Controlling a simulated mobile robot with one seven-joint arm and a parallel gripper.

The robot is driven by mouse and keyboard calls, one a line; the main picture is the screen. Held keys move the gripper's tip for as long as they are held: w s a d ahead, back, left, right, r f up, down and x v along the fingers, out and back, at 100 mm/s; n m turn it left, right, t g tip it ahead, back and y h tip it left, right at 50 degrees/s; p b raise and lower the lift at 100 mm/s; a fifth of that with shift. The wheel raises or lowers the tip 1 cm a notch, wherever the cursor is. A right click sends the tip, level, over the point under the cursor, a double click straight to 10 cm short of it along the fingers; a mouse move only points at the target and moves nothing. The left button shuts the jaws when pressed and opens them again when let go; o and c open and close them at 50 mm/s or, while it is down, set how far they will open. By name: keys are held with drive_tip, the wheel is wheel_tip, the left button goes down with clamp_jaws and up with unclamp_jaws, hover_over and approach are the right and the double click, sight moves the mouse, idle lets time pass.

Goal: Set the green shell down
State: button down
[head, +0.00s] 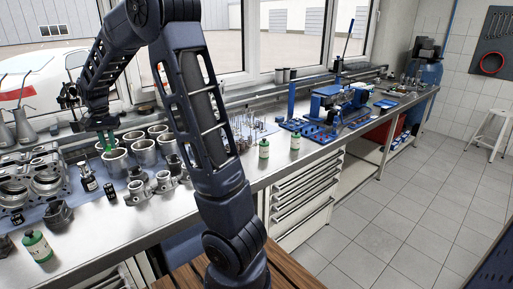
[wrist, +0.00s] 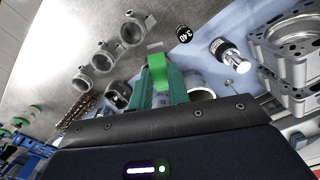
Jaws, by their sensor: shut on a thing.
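My gripper (head: 105,142) is over the left part of the long workbench (head: 85,236), among metal cylinders. In the wrist view, my gripper's dark green fingers (wrist: 160,80) are shut on a brighter green piece, which I take to be the green shell (wrist: 157,66). Only part of the shell shows between the fingers. In the head view I cannot tell it apart from the green fingers. The shell appears to be above the blue mat (wrist: 203,68), but its exact height is unclear.
Several metal cylinders (head: 145,151) crowd around my gripper. An engine block (head: 45,183) and dark bottles (head: 87,177) stand to the left and front. A green-labelled bottle (head: 37,246) is near the front edge. Bare metal bench shows at the front left.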

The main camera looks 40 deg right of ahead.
drive_tip(key=w+d+m, duration=0.2)
drive_tip(key=w+d, duration=0.1)
drive_tip(key=d, duration=1)
drive_tip(key=w+d+m, duration=0.2)
drive_tip(key=w+d, duration=0.2)
drive_tip(key=d, duration=0.9)
drive_tip(key=w+d+m, duration=0.3)
drive_tip(key=d, duration=1)
drive_tip(key=s+d+m, duration=0.2)
drive_tip(key=s+d, duration=0.3)
drive_tip(key=d, duration=0.8)
drive_tip(key=s+d+f+m, duration=0.15)
drive_tip(key=s+d, duration=0.45)
drive_tip(key=d, duration=0.7)
drive_tip(key=s+d+r+m, duration=0.15)
drive_tip(key=s+d, duration=0.35)
drive_tip(key=d, duration=0.8)
drive_tip(key=shift+m, duration=0.4)
drive_tip(key=f, duration=2.1)
drive_tip(key=shift+s+d, duration=0.1)
drive_tip(key=shift+d, duration=0.15)
drive_tip(key=shift+f, duration=0.1)
drive_tip(key=c, duration=1.5)
unclamp_jaws()
drive_tip(key=shift+o, duration=0.9)
